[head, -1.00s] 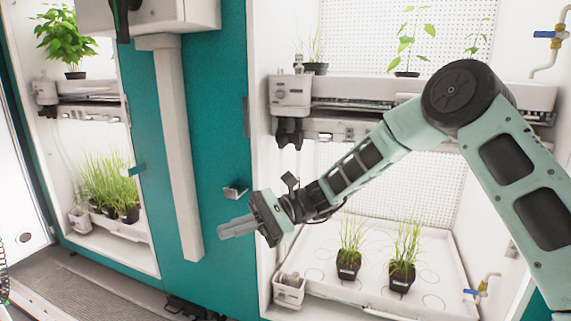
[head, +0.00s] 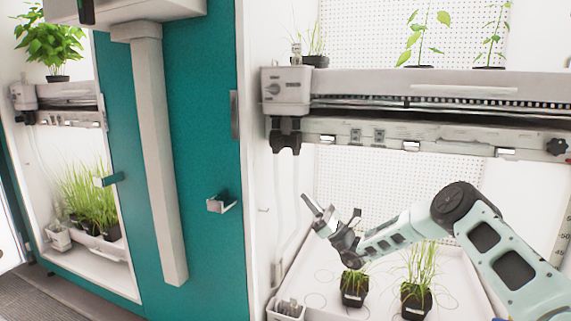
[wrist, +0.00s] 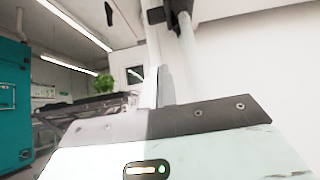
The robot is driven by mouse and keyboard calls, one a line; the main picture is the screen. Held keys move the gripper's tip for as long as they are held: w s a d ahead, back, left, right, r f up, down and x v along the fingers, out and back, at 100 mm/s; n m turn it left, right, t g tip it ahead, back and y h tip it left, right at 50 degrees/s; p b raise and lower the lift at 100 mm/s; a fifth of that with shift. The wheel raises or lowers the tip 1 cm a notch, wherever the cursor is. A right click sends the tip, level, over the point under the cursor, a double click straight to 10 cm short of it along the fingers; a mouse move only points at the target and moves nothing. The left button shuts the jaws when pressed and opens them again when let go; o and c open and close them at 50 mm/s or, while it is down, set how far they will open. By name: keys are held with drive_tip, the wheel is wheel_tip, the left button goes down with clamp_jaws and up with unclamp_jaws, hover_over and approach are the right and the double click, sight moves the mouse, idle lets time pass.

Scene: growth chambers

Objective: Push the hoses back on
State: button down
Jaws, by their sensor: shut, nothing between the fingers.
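My gripper (head: 314,208) is shut and empty in the head view, raised in front of the right growth chamber's lower bay with its fingers pointing up and left. A pale hose (head: 277,195) hangs down the inner left wall of that bay, below a black fitting (head: 285,135) under the shelf unit. It is faint against the white wall, and its ends cannot be made out. In the wrist view a whitish tube (wrist: 188,65) runs down from a dark fitting (wrist: 166,14), beyond the fingers. I cannot tell whether the gripper touches a hose.
The white shelf unit (head: 430,95) spans the chamber above my gripper. Two potted grass plants (head: 352,288) (head: 416,300) stand on the lower tray, below and beside my arm. A small white container (head: 285,311) sits at front left. The teal door (head: 205,130) stands left.

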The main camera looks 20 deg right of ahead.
drive_tip(key=shift+a, duration=0.1)
approach(282, 141)
drive_tip(key=w+a, duration=0.3)
drive_tip(key=a, duration=0.2)
drive_tip(key=shift+w+r, duration=0.2)
drive_tip(key=shift+r, duration=0.35)
drive_tip(key=shift+r+p, duration=0.9)
drive_tip(key=shift+r, duration=1.35)
drive_tip(key=shift+d, duration=0.1)
